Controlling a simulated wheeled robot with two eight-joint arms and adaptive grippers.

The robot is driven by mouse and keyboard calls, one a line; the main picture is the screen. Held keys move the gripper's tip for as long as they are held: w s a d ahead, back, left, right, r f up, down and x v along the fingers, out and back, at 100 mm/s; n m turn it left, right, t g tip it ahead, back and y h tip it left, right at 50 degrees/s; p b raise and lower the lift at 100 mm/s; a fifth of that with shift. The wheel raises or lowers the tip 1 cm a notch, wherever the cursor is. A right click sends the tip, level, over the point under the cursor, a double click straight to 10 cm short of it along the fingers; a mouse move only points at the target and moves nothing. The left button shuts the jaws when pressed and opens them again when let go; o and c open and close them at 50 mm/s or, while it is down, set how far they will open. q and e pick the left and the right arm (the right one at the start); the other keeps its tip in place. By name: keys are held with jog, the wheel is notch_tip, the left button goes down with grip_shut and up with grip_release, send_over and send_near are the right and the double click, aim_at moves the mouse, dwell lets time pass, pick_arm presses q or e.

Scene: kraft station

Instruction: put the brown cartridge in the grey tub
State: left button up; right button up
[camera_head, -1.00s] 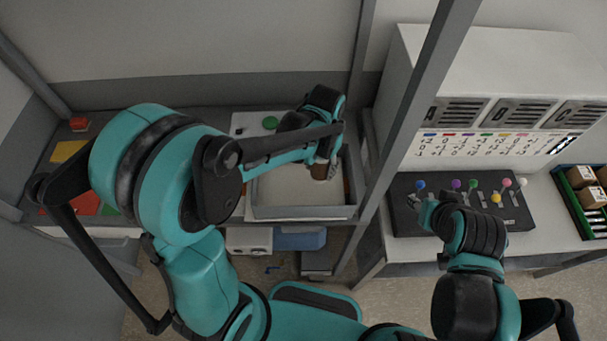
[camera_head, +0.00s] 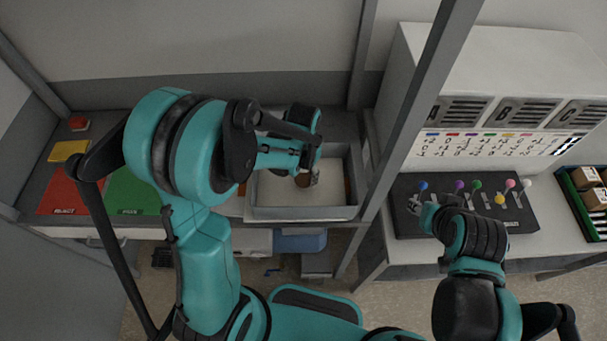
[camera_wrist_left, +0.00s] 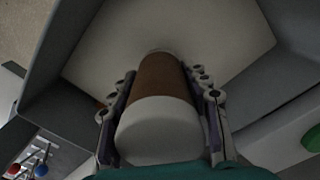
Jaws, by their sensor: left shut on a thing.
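The brown cartridge (camera_head: 302,181) is mostly hidden by my left gripper (camera_head: 308,177) in the head view. The left wrist view shows it better: a brown cylinder (camera_wrist_left: 163,78) with a white end cap facing the camera. My left gripper's fingers (camera_wrist_left: 160,90) are shut on its two sides. The grey tub (camera_head: 300,213), with a pale floor, lies below the gripper and cartridge; its wall also shows in the left wrist view (camera_wrist_left: 57,45). I cannot tell whether the cartridge touches the floor. My right gripper (camera_head: 428,207) is beside the black knob panel; its jaws are unclear.
A red mat (camera_head: 72,192) and a green mat (camera_head: 132,193) lie left of the tub, with a yellow pad (camera_head: 69,151) behind. A grey post (camera_head: 408,120) stands right of the tub. The knob panel (camera_head: 515,217) holds several coloured knobs.

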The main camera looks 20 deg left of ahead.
pick_arm(q)
jog(key=shift+f+b, duration=0.5)
jog(key=shift+f, duration=0.1)
jog(key=o, duration=1.3)
jog(key=shift+r, duration=0.25)
notch_tip(320, 180, up, 13)
jog(key=p, duration=0.3)
jog(key=shift+f+p, duration=0.2)
jog(key=shift+p, duration=0.2)
jog(key=s+a+r+n+t, duration=0.1)
jog(key=s+r+t, duration=0.1)
jog(key=s, duration=0.1)
jog(key=s+a+r+n+t, duration=0.1)
jog(key=s+a+r+t, duration=0.1)
jog(key=s, duration=0.2)
jog(key=s+a+r+n+t, duration=0.1)
jog(key=s+r+t, duration=0.1)
jog(key=s+t, duration=0.1)
jog(key=shift+s+a+r+n, duration=0.2)
jog(key=shift+a+r+n, duration=0.1)
jog(key=shift+r, duration=0.1)
